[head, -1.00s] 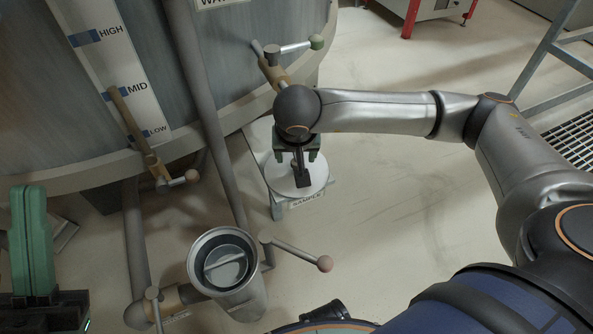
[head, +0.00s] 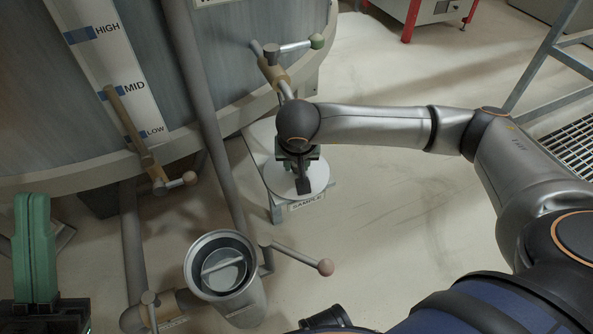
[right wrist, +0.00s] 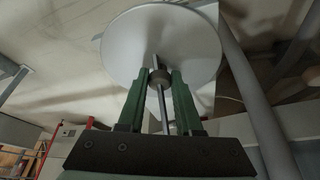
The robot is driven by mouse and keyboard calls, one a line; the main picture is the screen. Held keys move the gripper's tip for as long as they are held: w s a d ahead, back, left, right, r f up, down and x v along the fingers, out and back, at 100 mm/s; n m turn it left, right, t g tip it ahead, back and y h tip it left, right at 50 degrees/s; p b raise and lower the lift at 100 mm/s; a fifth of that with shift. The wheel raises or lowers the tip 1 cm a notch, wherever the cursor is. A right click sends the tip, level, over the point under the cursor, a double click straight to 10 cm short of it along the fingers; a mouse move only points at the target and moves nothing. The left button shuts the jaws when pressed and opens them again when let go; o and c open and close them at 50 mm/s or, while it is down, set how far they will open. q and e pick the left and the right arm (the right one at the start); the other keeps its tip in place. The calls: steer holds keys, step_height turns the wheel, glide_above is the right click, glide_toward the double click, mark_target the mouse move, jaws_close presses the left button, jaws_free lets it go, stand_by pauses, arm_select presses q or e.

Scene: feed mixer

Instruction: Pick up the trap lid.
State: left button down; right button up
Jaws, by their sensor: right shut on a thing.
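The trap lid, a pale round disc (head: 262,170), is under my right gripper (head: 303,182) at the SAMPLE stand in the head view. In the right wrist view the disc (right wrist: 130,45) lies just beyond the fingertips, and my right gripper (right wrist: 160,78) is shut on its short central knob. My arm hides part of the lid in the head view. I cannot tell whether the lid touches the stand. My left gripper (head: 33,245) shows only in part at the left edge, with green fingers close together; whether they are shut is unclear.
The small SAMPLE stand (head: 277,212) is beside the large tank (head: 230,80). An open grey cylinder (head: 245,303) with a barred insert (head: 222,272) stands at the lower middle, a lever handle (head: 300,258) reaching out from it. Valves and a vertical pipe are nearby.

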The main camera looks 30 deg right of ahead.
jaws_close()
steer(key=shift+r, duration=0.1)
